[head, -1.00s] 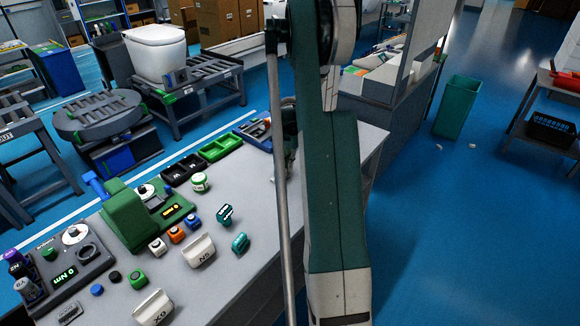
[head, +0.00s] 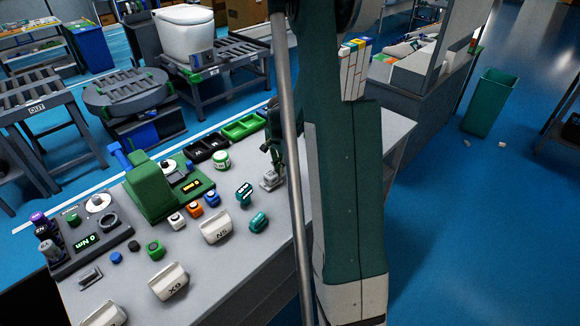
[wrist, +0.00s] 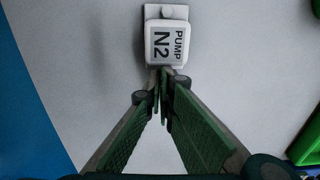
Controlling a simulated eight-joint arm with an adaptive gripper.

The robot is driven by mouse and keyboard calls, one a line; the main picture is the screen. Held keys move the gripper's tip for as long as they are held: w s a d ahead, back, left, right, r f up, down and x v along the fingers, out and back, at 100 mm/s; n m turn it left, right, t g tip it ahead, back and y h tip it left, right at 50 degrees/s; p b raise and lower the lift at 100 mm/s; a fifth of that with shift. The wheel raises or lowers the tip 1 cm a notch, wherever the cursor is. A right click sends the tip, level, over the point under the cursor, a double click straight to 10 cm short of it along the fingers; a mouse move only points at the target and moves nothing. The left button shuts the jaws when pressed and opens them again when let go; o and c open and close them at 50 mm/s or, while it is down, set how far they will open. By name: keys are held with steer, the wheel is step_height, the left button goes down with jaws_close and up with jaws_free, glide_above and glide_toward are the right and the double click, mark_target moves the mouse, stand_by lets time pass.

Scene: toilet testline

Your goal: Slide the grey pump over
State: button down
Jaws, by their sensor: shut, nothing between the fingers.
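The pump (wrist: 167,42), a pale grey block with rounded corners marked "PUMP N2", stands on a small light plate in the wrist view, at top centre. My gripper (wrist: 163,76) is shut and empty, its green-padded fingers together with the tips at the pump's near edge. I cannot tell if they touch it. In the head view my gripper (head: 270,168) points down at the far right part of the bench, over a small grey thing (head: 272,182) that looks like the pump. My arm hides the bench to the right of it.
Green bins (head: 244,127) and black bins (head: 207,148) stand at the bench's back edge.

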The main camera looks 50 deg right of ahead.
steer(key=shift+a, duration=0.4)
steer(key=shift+d, duration=0.15)
steer(key=shift+d, duration=0.9)
steer(key=shift+d+b, duration=0.35)
steer(key=shift+d, duration=0.7)
step_height(320, 180, up, 10)
steer(key=p, duration=0.2)
steer(key=shift+a, duration=0.1)
